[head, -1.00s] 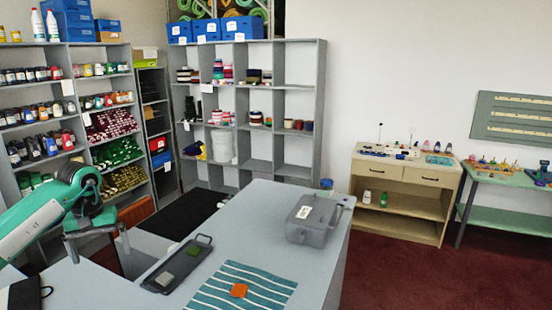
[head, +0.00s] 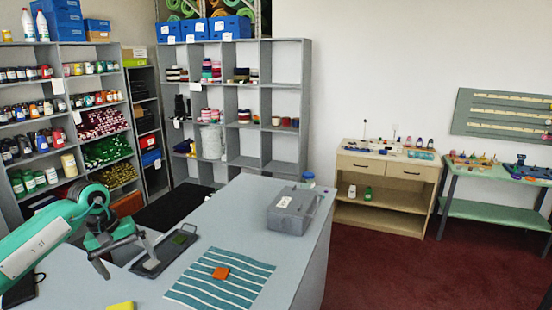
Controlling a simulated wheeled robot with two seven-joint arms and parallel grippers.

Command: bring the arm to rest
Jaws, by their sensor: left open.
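My left arm, teal and white, comes in from the left, and its gripper (head: 124,254) is open and empty. The fingers point down beside the near left end of a dark tray (head: 168,262), and one finger overlaps the tray in the picture. I cannot tell whether it touches. The tray holds a green swatch (head: 180,238) and a pale grey swatch (head: 152,264). An orange swatch (head: 221,273) lies on a teal and white striped cloth (head: 240,262). My right gripper is not in view.
A grey lidded box (head: 292,212) stands on the far part of the grey counter (head: 228,208), with a small jar (head: 308,179) behind it. A yellow item (head: 122,306) shows at the bottom edge. Shelves (head: 68,120) stand behind on the left.

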